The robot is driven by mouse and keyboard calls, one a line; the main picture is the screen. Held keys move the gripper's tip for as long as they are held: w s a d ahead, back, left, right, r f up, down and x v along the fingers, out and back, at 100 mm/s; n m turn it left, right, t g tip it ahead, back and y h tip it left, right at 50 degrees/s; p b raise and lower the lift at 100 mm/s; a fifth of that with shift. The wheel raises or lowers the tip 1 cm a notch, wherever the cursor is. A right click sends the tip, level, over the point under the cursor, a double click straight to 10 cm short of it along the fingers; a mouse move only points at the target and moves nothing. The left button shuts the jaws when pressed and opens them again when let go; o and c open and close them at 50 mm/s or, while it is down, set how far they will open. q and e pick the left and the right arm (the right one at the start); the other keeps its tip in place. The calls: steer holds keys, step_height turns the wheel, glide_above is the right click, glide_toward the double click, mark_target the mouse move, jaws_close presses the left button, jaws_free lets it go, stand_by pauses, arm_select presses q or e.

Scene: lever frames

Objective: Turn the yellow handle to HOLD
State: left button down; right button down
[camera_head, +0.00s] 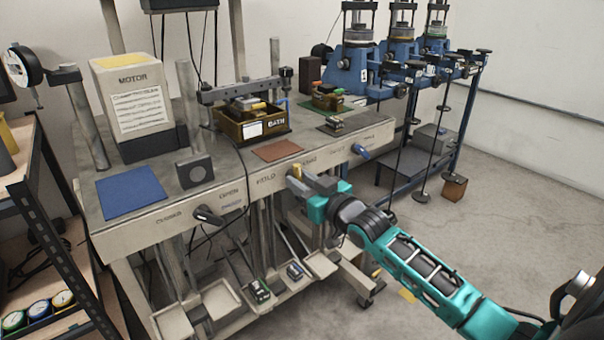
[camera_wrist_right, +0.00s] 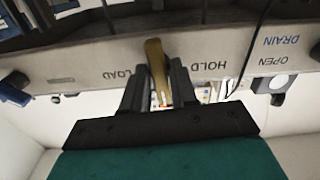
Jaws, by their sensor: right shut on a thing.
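The yellow handle (camera_head: 296,170) is on the front edge of the bench, between the words HOLD (camera_head: 266,178) and LOAD (camera_head: 308,162). My right gripper (camera_head: 305,182) reaches it from the right and is shut on it. In the right wrist view, which is upside down, the handle (camera_wrist_right: 154,58) stands between the two dark fingers (camera_wrist_right: 158,82). There HOLD is to its right and LOAD to its left, and the handle lies between the words, slightly slanted. The fingers hide part of it. My left gripper is not in view.
A black lever (camera_head: 208,215) sits left on the same bench edge, and a blue lever (camera_head: 361,151) sits to the right. Trays hang below the edge. A motor box (camera_head: 135,100) and a BATH crate (camera_head: 250,122) stand on the bench.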

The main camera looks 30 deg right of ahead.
steer(key=n+p, duration=0.1)
steer(key=n, duration=0.2)
steer(key=shift+r+p, duration=0.15)
steer(key=shift+p, duration=0.2)
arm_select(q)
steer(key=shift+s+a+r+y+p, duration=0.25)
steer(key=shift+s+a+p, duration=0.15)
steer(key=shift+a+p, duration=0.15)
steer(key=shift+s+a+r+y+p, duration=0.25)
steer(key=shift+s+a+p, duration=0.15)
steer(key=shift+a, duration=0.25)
arm_select(e)
steer(key=shift+n, duration=2.4)
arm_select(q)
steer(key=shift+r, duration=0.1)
arm_select(e)
steer(key=shift+n, duration=0.3)
steer(key=c, duration=1.1)
jaws_free()
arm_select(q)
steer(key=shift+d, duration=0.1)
arm_select(e)
steer(key=shift+s, duration=0.15)
